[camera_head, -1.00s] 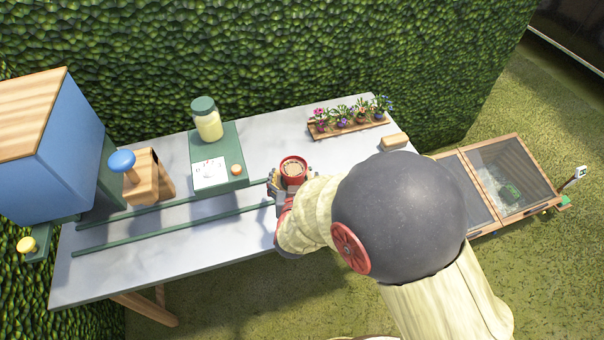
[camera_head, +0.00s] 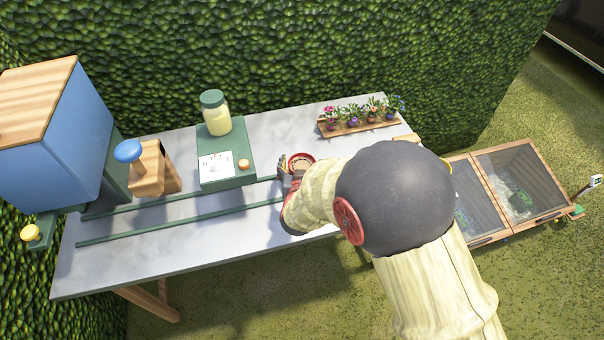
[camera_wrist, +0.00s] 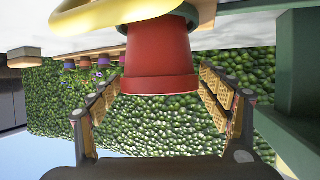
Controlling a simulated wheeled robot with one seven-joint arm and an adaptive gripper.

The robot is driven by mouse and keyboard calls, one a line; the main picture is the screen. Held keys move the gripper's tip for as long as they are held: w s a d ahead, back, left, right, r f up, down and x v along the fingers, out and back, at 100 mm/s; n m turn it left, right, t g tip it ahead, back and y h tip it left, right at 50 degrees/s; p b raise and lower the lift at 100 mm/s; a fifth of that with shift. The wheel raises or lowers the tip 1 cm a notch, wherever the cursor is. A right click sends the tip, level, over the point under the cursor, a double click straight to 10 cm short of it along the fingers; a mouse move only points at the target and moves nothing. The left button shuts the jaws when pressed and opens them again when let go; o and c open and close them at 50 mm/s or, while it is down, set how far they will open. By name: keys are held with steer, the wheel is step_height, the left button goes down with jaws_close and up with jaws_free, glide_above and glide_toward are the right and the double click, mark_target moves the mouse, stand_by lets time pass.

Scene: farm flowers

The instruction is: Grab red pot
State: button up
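In the wrist view, which is upside down, the red pot (camera_wrist: 160,60) sits between the two fingers of my gripper (camera_wrist: 161,80). The fingers are spread on either side of it, and a narrow gap shows beside each fingertip. My gripper (camera_head: 290,178) comes in from the front right; my arm hides much of it in the head view.
On the grey table (camera_head: 130,262) stand a green scale (camera_head: 240,172) with a jar (camera_head: 215,112), green rails (camera_head: 180,220) and a blue machine (camera_head: 50,150). A wooden tray (camera_head: 340,130) of flower pots is at the back right. A hedge rises behind.

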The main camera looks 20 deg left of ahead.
steer(key=shift+r, duration=0.1)
steer(key=c, duration=1.8)
